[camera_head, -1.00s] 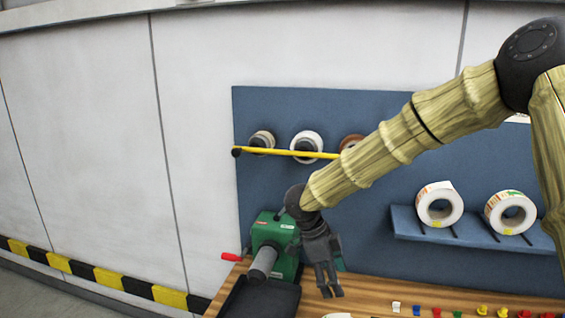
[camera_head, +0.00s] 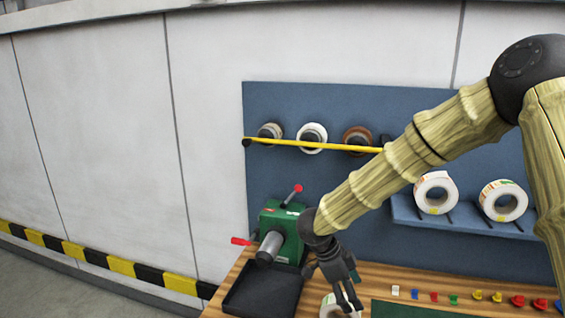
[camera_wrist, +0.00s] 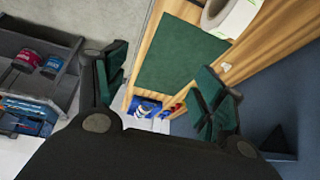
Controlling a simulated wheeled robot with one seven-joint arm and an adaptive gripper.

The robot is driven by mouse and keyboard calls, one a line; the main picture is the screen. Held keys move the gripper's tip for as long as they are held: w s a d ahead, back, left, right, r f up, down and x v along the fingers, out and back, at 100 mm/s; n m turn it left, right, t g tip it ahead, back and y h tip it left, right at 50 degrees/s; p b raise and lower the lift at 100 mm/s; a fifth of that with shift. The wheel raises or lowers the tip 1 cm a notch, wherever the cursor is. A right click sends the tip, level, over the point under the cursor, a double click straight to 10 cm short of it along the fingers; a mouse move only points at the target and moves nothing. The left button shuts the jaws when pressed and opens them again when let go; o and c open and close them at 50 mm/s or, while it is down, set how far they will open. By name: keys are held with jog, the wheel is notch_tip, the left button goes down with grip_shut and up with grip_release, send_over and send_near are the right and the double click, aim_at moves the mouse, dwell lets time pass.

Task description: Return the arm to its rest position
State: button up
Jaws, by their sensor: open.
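My gripper (camera_head: 349,299) hangs at the end of my arm in front of the blue back panel, above the wooden bench near its left end. In the wrist view my gripper (camera_wrist: 168,95) has its two fingers wide apart with nothing between them. A white label roll (camera_head: 335,307) is just below and behind the fingers, partly hidden; I cannot tell from the head view how far apart they are. The green rewinder (camera_head: 284,225) with its grey spindle and red handles stands to the left of my gripper.
A black tray (camera_head: 262,291) lies in front of the rewinder. A yellow bar (camera_head: 315,146) crosses the panel before several hung rolls. Two label rolls (camera_head: 437,193) stand on the blue shelf (camera_head: 465,226). Small coloured pieces (camera_head: 477,295) line the bench. A green mat (camera_wrist: 182,55) lies there.

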jog(key=s+d+f+n+t, duration=0.1)
jog(key=s+d+f+n, duration=0.25)
jog(key=f, duration=0.45)
jog(key=s+d+f+n+t, duration=0.2)
jog(key=s+f+n, duration=0.2)
jog(key=f, duration=0.4)
jog(key=s+d+f+n+t, duration=0.1)
jog(key=s+d+f+n, duration=0.2)
jog(key=f, duration=0.5)
jog(key=s+a+f+n+g+y, duration=0.25)
jog(key=s+f+n, duration=0.25)
jog(key=s, duration=0.9)
jog(key=s+a+f+n+g+y, duration=0.1)
jog(key=s+f+n+y, duration=0.25)
jog(key=s, duration=1.05)
notch_tip(320, 180, down, 14)
jog(key=b, duration=1.3)
jog(key=shift+w+n+h, duration=0.2)
jog(key=shift+n+h, duration=0.1)
jog(key=shift+r, duration=0.1)
